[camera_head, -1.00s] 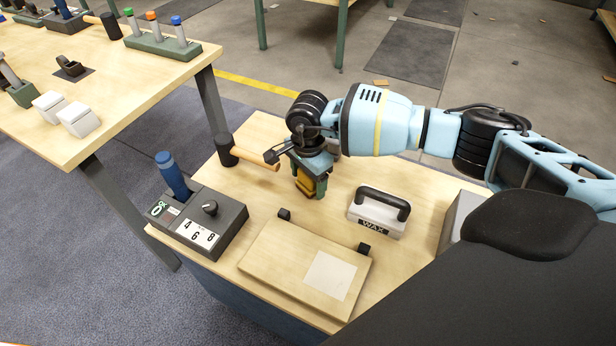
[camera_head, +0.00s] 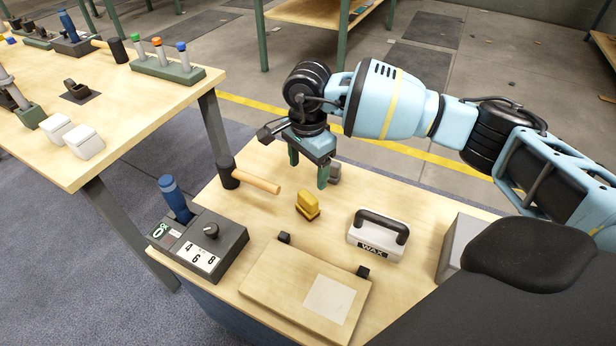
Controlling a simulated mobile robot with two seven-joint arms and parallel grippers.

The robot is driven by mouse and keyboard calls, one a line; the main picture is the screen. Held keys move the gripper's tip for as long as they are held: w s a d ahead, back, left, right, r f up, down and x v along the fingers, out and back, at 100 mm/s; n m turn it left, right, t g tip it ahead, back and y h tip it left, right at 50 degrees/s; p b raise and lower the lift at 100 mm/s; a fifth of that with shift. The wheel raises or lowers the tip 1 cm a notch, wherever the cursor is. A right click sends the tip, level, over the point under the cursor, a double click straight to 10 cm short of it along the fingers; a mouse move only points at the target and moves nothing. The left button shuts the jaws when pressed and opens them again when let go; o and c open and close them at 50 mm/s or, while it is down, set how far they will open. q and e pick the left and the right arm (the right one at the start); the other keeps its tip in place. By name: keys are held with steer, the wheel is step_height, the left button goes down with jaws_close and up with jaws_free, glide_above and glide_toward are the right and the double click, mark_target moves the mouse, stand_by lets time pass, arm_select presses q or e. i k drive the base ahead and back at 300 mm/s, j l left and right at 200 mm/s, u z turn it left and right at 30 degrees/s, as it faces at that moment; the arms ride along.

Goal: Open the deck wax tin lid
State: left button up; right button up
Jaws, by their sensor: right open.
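The wax tin (camera_head: 375,238) is a white box labelled WAX with a black arched handle (camera_head: 383,224) on top. It sits on the near wooden table, right of its middle, and looks closed. My right gripper (camera_head: 308,173) is open and empty, with its two green fingers pointing down above the far part of the table. It is up and left of the tin, apart from it. A small yellow block with a dark base (camera_head: 307,206) stands on the table below the gripper, not touching it. My left gripper is out of view.
A wooden board with a pale square (camera_head: 285,280) lies in front. A control box with a blue handle (camera_head: 200,243) stands left, and a mallet (camera_head: 255,182) lies behind it. A grey box (camera_head: 455,243) stands right of the tin. Another table (camera_head: 130,110) is at left.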

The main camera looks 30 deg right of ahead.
mark_target(386, 233)
steer(key=z, duration=1.35)
